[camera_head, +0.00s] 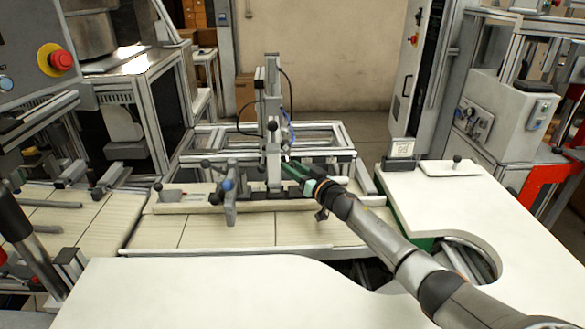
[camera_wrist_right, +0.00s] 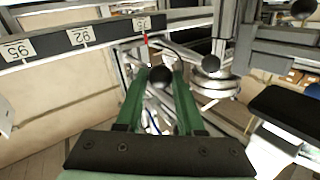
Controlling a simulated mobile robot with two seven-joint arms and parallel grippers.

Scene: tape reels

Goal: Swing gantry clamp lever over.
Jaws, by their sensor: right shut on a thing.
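The gantry (camera_head: 272,100) stands upright at the middle of the head view, over a rail on the pale bench. My right gripper (camera_head: 288,165) reaches in from the right, with its green fingers against the gantry's lower right side. In the right wrist view, the fingers (camera_wrist_right: 160,78) are closed around a dark ball knob (camera_wrist_right: 160,74), which looks like the end of the clamp lever. The lever's shaft is mostly hidden behind the fingers. My left gripper does not show.
A dark scale bar with number plates (camera_wrist_right: 85,36) runs across the upper left of the wrist view. A grey clamp block (camera_head: 229,200) stands left of the gantry. A white worktop (camera_head: 210,290) fills the front.

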